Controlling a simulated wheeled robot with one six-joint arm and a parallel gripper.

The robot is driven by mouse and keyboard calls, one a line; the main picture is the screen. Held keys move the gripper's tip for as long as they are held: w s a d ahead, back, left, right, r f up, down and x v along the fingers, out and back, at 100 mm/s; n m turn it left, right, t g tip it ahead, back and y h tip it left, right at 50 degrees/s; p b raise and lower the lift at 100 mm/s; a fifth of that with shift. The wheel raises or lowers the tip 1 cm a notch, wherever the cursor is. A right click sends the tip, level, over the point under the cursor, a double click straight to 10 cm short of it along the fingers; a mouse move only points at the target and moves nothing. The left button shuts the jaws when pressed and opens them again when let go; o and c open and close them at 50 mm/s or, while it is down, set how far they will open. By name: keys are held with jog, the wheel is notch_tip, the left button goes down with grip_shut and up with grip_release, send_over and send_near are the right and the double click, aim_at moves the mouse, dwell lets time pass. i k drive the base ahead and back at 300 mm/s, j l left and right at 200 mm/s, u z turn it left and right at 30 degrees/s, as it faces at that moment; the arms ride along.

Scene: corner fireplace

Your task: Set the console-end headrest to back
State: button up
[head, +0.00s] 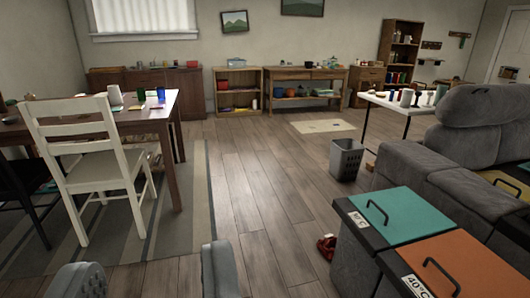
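A grey upholstered sofa (410,170) stands at the right, partly cut off by the picture edge. A padded grey headrest (485,105) tops its visible backrest and bulges over the cushion below. I cannot tell from here whether it is the console-end one, or its exact setting. No console is clearly identifiable. My gripper (150,265) shows at the bottom left as two grey rounded fingers set wide apart, with only floor and rug between them. It is open, empty and far from the headrest.
Bins with teal (400,213) and orange (455,265) lids stand before the sofa. A small red object (326,246) and a grey basket (346,158) are on the floor. A white chair (90,160) and table (160,118) stand left. The middle floor is clear.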

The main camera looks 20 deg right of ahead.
aim_at(465, 105)
jog(key=i+z, duration=0.2)
jog(key=i, duration=0.55)
jog(key=i+j+z, duration=0.25)
jog(key=i, duration=0.45)
jog(key=i+z, duration=0.3)
jog(key=z, duration=0.2)
jog(key=i+z, duration=0.3)
jog(key=z, duration=0.15)
jog(key=i+j+z, duration=0.1)
jog(key=i+z, duration=0.15)
jog(key=z, duration=0.25)
jog(key=i+z, duration=0.25)
jog(key=i+j+z, duration=0.1)
jog(key=z, duration=0.15)
